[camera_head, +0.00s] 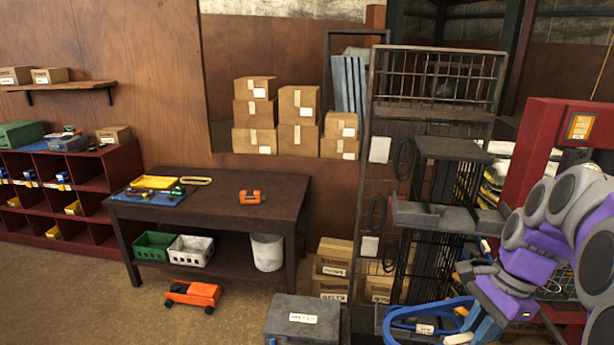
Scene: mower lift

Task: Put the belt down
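My arm comes in from the right edge in grey and purple. My gripper (478,284) is at the lower right, in front of the dark rack. Its fingers are small and partly hidden, and I cannot tell whether they are open or shut. A thin yellow loop that looks like a belt (195,181) lies flat on the dark workbench (225,208), far left of my gripper. A thicker blue loop (400,317) shows at the bottom, just below and left of my gripper. I cannot tell whether my gripper touches it, or which loop is the belt.
On the bench are an orange tool (252,197) and a blue mat (152,198) with tools. An orange wheeled jack (193,294) stands on the floor. A grey box (303,319) and a tall dark rack (437,118) stand nearer. The bench's middle front is clear.

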